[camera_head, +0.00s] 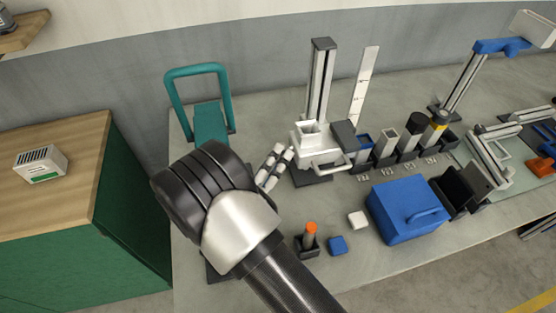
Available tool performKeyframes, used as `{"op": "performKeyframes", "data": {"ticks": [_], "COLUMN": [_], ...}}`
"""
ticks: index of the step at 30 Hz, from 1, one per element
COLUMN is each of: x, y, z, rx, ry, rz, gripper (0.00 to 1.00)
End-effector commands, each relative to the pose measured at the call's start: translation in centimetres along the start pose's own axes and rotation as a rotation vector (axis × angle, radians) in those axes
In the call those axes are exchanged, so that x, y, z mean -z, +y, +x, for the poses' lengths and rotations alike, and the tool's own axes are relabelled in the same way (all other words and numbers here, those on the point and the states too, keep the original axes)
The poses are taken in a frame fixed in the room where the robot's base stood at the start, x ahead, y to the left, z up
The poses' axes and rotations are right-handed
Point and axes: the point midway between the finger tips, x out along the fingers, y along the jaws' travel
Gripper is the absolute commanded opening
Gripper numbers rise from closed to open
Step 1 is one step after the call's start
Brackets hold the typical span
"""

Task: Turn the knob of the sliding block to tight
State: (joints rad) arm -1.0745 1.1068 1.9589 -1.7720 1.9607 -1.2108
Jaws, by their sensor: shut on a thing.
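The white sliding block (318,148) sits low on a dark upright column (320,80) with a pale rail, above a dark base. It has an open square box on top and a handle at the front. My gripper (286,156) comes in from the left, partly hidden behind my large arm joint. Its light fingers reach the left side of the block and are shut on the knob there. The knob itself is hidden by the fingers, so its turn position cannot be seen.
A teal frame (198,72) stands behind my arm. A pale upright scale (363,88) and several small holders are right of the column. In front are a blue box (406,208), an orange-topped post (310,236), and small blue (337,245) and white (358,219) blocks.

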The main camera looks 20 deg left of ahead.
Motion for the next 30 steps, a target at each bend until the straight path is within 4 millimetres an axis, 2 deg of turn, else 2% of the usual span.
{"op": "performKeyframes", "data": {"ticks": [14, 15, 24, 30], "x": [0.04, 0.04, 0.02, 0.01], "y": [0.06, 0.06, 0.05, 0.04], "z": [0.02, 0.02, 0.02, 0.02], "rx": [0.011, 0.011, 0.011, 0.011], "ry": [0.002, 0.002, 0.001, 0.001], "rz": [0.012, 0.012, 0.011, 0.011], "gripper": [0.05, 0.29, 0.49, 0.49]}}
